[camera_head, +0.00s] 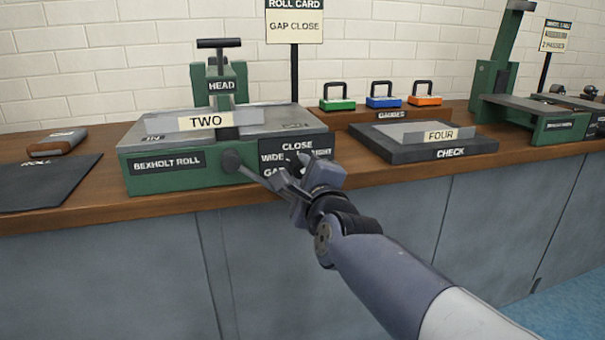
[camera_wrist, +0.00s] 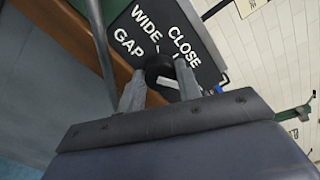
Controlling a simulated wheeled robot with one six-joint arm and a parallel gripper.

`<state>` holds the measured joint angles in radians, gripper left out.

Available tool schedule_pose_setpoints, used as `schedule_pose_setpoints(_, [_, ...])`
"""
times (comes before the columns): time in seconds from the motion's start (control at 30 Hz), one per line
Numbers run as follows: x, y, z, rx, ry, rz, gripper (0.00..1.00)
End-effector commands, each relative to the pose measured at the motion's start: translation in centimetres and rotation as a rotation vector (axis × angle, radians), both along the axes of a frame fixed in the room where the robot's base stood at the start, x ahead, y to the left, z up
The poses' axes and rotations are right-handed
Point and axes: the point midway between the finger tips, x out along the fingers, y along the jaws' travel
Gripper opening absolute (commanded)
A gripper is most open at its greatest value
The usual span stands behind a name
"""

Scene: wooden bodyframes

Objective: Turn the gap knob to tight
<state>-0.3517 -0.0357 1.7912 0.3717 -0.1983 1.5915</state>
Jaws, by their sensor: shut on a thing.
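The green Bexholt Roll machine (camera_head: 190,180) stands on the bench at the left, with a plate marked TWO (camera_head: 205,121) on its top. Its black gap panel (camera_head: 272,148) on the right of the front reads CLOSE, WIDE and GAP; the word at its right is partly covered. The dark round gap knob (camera_wrist: 160,68) sits between my two fingers in the wrist view. My gripper (camera_wrist: 160,84) is shut on it. In the head view my gripper (camera_head: 296,188) is at the panel and hides most of the knob. The knob's exact pointing is hard to tell.
A round hub with a grey crank rod (camera_head: 255,174) sticks out just left of my gripper. The roll card (camera_head: 295,26) reads GAP CLOSE. A CHECK plate (camera_head: 438,152) with a FOUR piece and the gauges (camera_head: 382,101) are to the right. The bench front edge runs below.

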Motion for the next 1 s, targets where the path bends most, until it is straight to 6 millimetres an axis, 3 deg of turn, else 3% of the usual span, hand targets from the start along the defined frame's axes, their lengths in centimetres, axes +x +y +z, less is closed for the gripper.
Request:
schedule_pose_setpoints(0.63, [0.01, -0.04, -0.07, 0.048, 0.016, 0.000, 0.10])
schedule_pose_setpoints(0.67, [0.01, -0.04, -0.07, 0.048, 0.016, 0.000, 0.34])
schedule_pose_setpoints(0.9, [0.01, -0.02, -0.04, 0.047, 0.015, -0.001, 0.54])
schedule_pose_setpoints(1.0, [0.01, -0.02, -0.03, 0.047, 0.015, -0.001, 0.55])
